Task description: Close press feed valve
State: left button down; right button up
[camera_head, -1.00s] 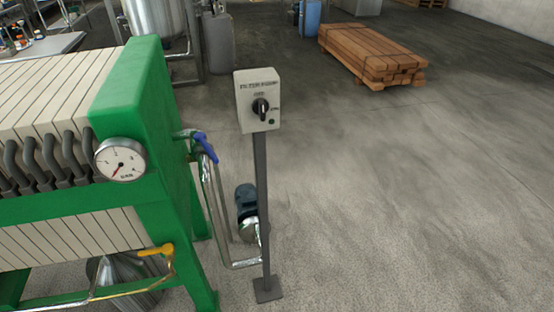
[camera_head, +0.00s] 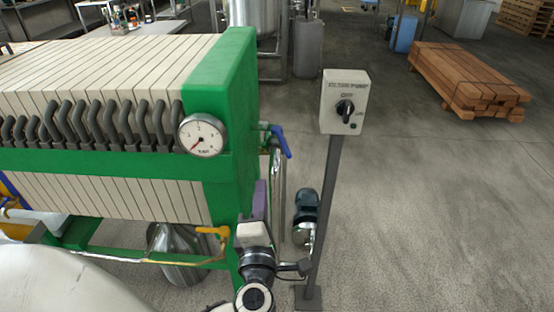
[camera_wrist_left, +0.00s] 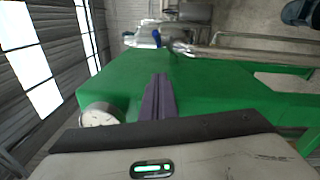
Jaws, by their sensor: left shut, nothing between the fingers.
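A blue valve lever (camera_head: 281,141) sits on the pipe at the right end of the green filter press (camera_head: 240,90), slanting down to the right. It also shows in the left wrist view (camera_wrist_left: 166,42), beyond my fingertips. A yellow valve lever (camera_head: 213,231) lies roughly level on a thin pipe below the press. No label shows which one is the feed valve. My left gripper (camera_head: 260,190), with purple fingers, is shut and empty in front of the green end frame, below and left of the blue lever and apart from it. My right gripper is out of view.
A filter pump switch box (camera_head: 345,102) on a grey post stands right of the press, close to my left wrist. A pressure gauge (camera_head: 202,135) is on the press end. A pump (camera_head: 305,206) sits behind the post. Open floor lies to the right, with stacked timber (camera_head: 468,78) beyond.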

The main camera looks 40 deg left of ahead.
aim_at(283, 143)
pick_arm(q)
jog(key=x, duration=0.3)
jog(key=w+d+x, duration=0.1)
jog(key=x, duration=0.3)
jog(key=d+x, duration=0.1)
jog(key=x, duration=0.2)
jog(key=shift+w+a+r, duration=0.15)
jog(key=shift+w+r, duration=0.05)
jog(key=shift+w, duration=0.35)
jog(key=shift+w+d+r, duration=0.1)
jog(key=shift+w+d, duration=0.25)
